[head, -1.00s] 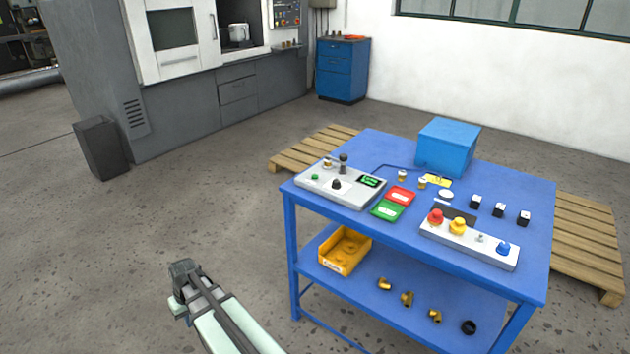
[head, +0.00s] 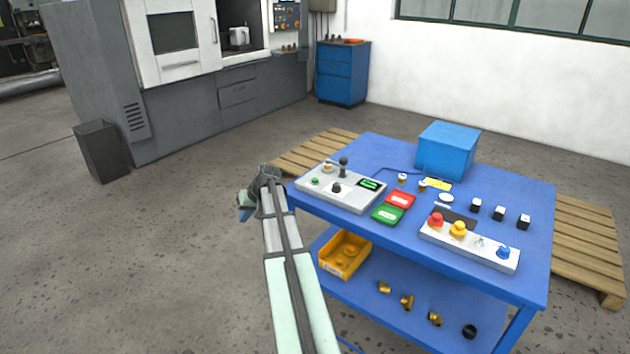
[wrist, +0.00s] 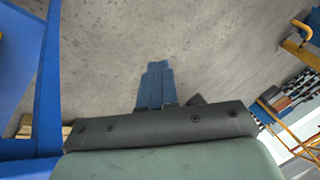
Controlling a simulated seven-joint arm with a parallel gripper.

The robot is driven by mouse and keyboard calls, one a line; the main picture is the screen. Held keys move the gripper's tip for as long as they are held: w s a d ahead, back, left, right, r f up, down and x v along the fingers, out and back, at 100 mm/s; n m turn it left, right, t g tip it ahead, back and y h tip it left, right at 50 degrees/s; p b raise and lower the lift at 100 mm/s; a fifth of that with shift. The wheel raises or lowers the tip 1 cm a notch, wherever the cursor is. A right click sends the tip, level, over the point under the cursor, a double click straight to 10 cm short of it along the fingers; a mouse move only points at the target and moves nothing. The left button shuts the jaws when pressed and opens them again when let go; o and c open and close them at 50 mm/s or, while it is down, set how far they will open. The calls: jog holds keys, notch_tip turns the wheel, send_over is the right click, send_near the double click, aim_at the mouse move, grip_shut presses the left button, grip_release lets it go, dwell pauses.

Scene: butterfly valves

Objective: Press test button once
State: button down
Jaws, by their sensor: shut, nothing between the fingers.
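The grey test box (head: 340,188) sits at the left end of the blue table. It carries a small green button (head: 315,181), a black knob (head: 336,187), a black-topped lever (head: 343,162) and a lit green display (head: 370,184). I cannot read which control is labelled as the test button. My gripper (head: 245,215) is off the table's left edge, apart from the box, with its fingers pointing down. In the wrist view its blue fingers (wrist: 155,84) are together, empty, over the concrete floor.
A white panel (head: 470,246) with red, yellow and blue buttons lies at the table's front right. Red (head: 401,198) and green (head: 388,214) trays lie beside the box. A blue box (head: 447,150) stands at the back. The floor left of the table is clear.

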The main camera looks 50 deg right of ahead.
jog(key=s+d+r+m+t, duration=0.1)
jog(key=s+d+r, duration=0.1)
jog(key=d+r, duration=0.4)
jog(key=s+d+r+t, duration=0.1)
jog(key=s+d+r, duration=0.15)
jog(key=d, duration=0.65)
notch_tip(320, 180, up, 10)
jog(key=m+t+h, duration=0.1)
jog(key=t, duration=0.1)
send_over(318, 180)
jog(key=shift+w+f, duration=0.1)
jog(key=shift+f, duration=0.05)
jog(key=shift+f, duration=4.4)
jog(key=shift+f, duration=0.1)
jog(key=shift+f, duration=0.35)
jog(key=shift+f, duration=0.45)
jog(key=shift+r, duration=0.9)
